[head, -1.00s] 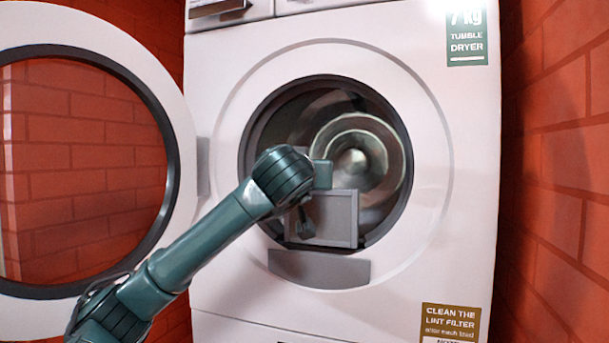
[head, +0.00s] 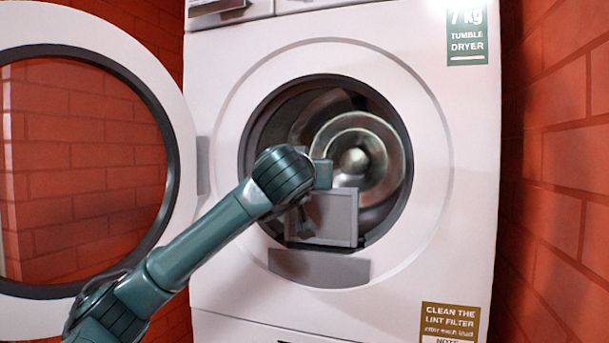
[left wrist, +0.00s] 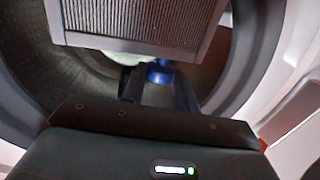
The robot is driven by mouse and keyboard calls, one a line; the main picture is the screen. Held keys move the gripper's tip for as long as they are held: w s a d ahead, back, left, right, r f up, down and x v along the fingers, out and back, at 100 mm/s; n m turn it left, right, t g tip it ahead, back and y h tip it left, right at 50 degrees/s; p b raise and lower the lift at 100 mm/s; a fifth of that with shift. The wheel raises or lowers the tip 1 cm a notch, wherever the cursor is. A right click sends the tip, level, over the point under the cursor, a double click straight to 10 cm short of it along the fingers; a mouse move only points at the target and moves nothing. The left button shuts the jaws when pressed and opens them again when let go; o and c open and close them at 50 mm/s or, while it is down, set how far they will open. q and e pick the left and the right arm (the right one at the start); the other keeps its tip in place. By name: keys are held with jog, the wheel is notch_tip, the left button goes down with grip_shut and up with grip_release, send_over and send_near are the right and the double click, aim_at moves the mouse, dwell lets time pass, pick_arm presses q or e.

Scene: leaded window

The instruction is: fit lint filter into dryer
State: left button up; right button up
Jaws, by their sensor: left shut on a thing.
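The lint filter (head: 336,216) is a grey framed panel. It stands roughly upright in the lower part of the dryer's round opening. In the left wrist view the filter (left wrist: 140,22) shows its ribbed mesh and pale frame above the fingers. My left gripper (left wrist: 158,80) is shut on the filter's lower part, with a blue piece visible between the fingers. In the head view my wrist hides most of the grip. The dryer (head: 440,250) is white, with its drum (head: 383,150) visible behind the filter. Whether the filter touches its slot is hidden. My right gripper is not in view.
The round glass door (head: 185,110) stands open at the left. A grey plate (head: 320,268) lies below the opening's lower rim. Red brick walls (head: 555,180) flank the dryer. The upper part of the opening is clear.

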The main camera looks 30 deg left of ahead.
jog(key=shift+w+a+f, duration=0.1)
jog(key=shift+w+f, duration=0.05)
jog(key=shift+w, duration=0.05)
jog(key=shift+b, duration=0.4)
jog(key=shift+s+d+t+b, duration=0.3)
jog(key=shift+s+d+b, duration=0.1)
jog(key=shift+b, duration=0.2)
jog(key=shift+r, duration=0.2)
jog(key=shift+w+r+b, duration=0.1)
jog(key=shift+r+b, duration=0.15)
jog(key=shift+b, duration=0.05)
